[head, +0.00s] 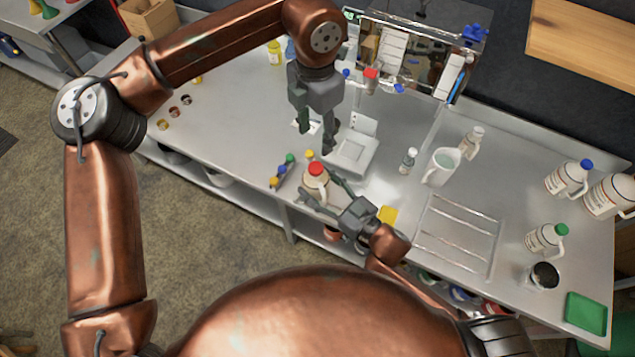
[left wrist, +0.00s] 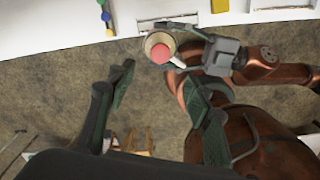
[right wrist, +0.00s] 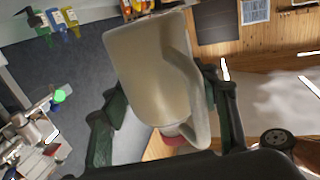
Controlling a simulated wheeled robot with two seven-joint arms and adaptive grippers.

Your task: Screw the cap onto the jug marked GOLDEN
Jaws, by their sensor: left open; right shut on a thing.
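My right gripper (head: 322,191) is shut around the jug's body. The jug fills the right wrist view (right wrist: 150,60), between the fingers. My left gripper (head: 318,142) is open and empty, pointing down above and behind the jug. The left wrist view shows the red cap (left wrist: 161,54) beyond the open fingers.
A white pitcher (head: 441,166) and a small bottle (head: 408,160) stand to the right. More jugs (head: 566,178) stand far right. A wire rack (head: 457,236) lies on the counter.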

